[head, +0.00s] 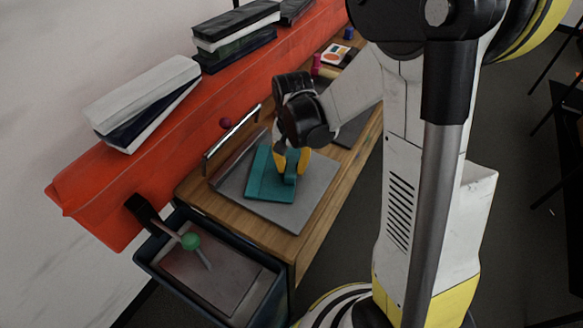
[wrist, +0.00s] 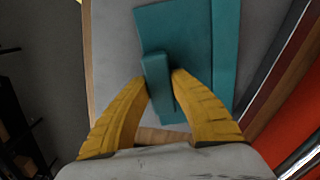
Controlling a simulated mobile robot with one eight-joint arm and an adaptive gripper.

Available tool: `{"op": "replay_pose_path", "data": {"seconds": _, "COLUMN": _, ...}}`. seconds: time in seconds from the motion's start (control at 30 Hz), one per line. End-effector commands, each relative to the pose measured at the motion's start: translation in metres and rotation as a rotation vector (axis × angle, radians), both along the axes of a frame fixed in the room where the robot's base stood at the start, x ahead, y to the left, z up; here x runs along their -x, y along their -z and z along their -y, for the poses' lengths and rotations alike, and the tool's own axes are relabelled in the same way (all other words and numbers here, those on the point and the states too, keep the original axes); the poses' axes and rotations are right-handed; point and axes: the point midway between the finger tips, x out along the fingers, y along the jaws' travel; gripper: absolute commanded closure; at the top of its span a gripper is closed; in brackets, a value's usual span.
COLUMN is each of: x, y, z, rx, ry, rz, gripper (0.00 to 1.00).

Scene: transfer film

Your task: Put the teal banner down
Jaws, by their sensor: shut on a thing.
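The teal banner (head: 266,176) is a flat teal piece with a raised block-like grip, lying over a grey board on the wooden table. In the wrist view the teal banner (wrist: 186,40) spreads out beyond my fingers. My gripper (head: 291,163) points down with yellow fingers at the banner's right part. In the wrist view my gripper (wrist: 160,82) has its two yellow fingers shut on the banner's raised grip (wrist: 157,75). Whether the banner's underside touches the grey board is hard to tell.
The grey board (head: 310,190) lies on the wooden table (head: 205,195). A metal rail (head: 232,138) runs along its left. A red shelf (head: 110,185) holds several books (head: 145,100).

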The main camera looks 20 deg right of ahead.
Motion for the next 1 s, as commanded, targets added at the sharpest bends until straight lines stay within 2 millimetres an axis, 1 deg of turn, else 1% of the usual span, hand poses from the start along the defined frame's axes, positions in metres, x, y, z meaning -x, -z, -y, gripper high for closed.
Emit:
{"op": "replay_pose_path", "data": {"seconds": 0.17, "x": 0.000, "y": 0.004, "z": 0.000, "rx": 0.000, "ry": 0.000, "rz": 0.000, "gripper": 1.00}}
{"op": "replay_pose_path", "data": {"seconds": 0.2, "x": 0.000, "y": 0.004, "z": 0.000, "rx": 0.000, "ry": 0.000, "rz": 0.000, "gripper": 0.65}}
{"op": "replay_pose_path", "data": {"seconds": 0.23, "x": 0.000, "y": 0.003, "z": 0.000, "rx": 0.000, "ry": 0.000, "rz": 0.000, "gripper": 0.56}}
{"op": "replay_pose_path", "data": {"seconds": 0.53, "x": 0.000, "y": 0.002, "z": 0.000, "rx": 0.000, "ry": 0.000, "rz": 0.000, "gripper": 0.56}}
{"op": "replay_pose_path", "data": {"seconds": 0.63, "x": 0.000, "y": -0.004, "z": 0.000, "rx": 0.000, "ry": 0.000, "rz": 0.000, "gripper": 0.56}}
{"op": "replay_pose_path", "data": {"seconds": 0.77, "x": 0.000, "y": -0.027, "z": 0.000, "rx": 0.000, "ry": 0.000, "rz": 0.000, "gripper": 0.56}}
{"op": "replay_pose_path", "data": {"seconds": 1.0, "x": 0.001, "y": -0.083, "z": 0.001, "rx": 0.000, "ry": 0.000, "rz": 0.000, "gripper": 0.56}}
